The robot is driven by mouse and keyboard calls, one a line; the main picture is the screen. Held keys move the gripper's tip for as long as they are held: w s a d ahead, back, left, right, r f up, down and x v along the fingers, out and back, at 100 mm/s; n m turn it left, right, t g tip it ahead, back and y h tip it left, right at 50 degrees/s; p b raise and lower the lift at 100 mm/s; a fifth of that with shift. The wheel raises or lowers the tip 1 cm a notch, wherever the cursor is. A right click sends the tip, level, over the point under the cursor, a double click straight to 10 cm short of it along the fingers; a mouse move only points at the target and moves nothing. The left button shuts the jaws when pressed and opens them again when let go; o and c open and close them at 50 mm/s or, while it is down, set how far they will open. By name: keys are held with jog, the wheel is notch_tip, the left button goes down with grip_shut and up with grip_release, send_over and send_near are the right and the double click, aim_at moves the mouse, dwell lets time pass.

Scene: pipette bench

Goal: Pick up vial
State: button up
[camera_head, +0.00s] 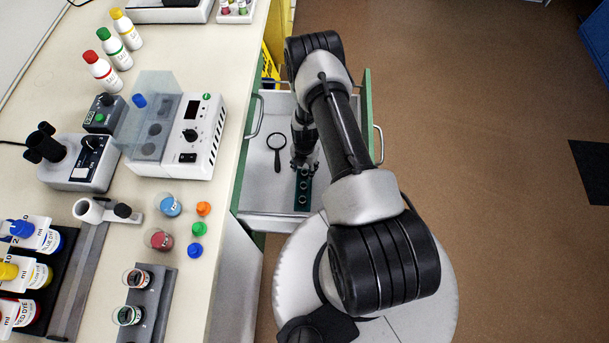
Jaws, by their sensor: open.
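My gripper (304,164) points down into the open drawer (255,195), at or just above a dark green rack (303,190) with round holes. Its fingertips are small and partly hidden by my arm, and I see no vial between them. I cannot tell whether the rack holds a vial. On the bench, a small vial with blue contents (168,205) and one with red contents (159,240) stand apart from my gripper. Two more vials, an upper one (137,278) and a lower one (127,315), sit in a grey rack (156,310).
A magnifying glass (277,146) lies in the drawer, left of my gripper. Loose orange (203,209), green (199,229) and blue (195,250) caps lie near the bench edge. A white device (200,150) stands behind them. The brown floor (480,150) at right is mostly clear.

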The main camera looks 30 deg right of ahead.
aim_at(304, 174)
notch_tip(304, 174, down, 2)
jog(key=shift+f+b, duration=0.25)
jog(key=shift+b, duration=0.1)
jog(key=shift+c, duration=0.4)
jog(key=c, duration=0.8)
jog(key=shift+o, duration=0.2)
